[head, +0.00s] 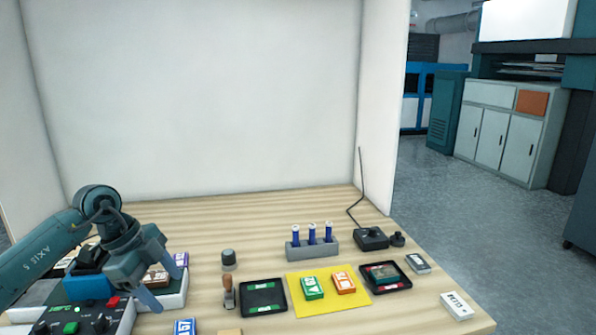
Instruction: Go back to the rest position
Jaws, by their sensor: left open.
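My left gripper (151,283) hangs at the left side of the table, its fingers apart and pointing down. Nothing shows between its fingers. A control unit with a green button, the laminator (120,322), sits below and left of the gripper at the picture's edge. My right gripper is not in view.
A yellow mat (328,306) bears a green box (312,288) and an orange box (344,283). Black trays flank it, the left one (263,310) empty. A grey rack (312,248) holds blue tubes. A wooden stamp (229,294) stands nearby. The table's back is clear.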

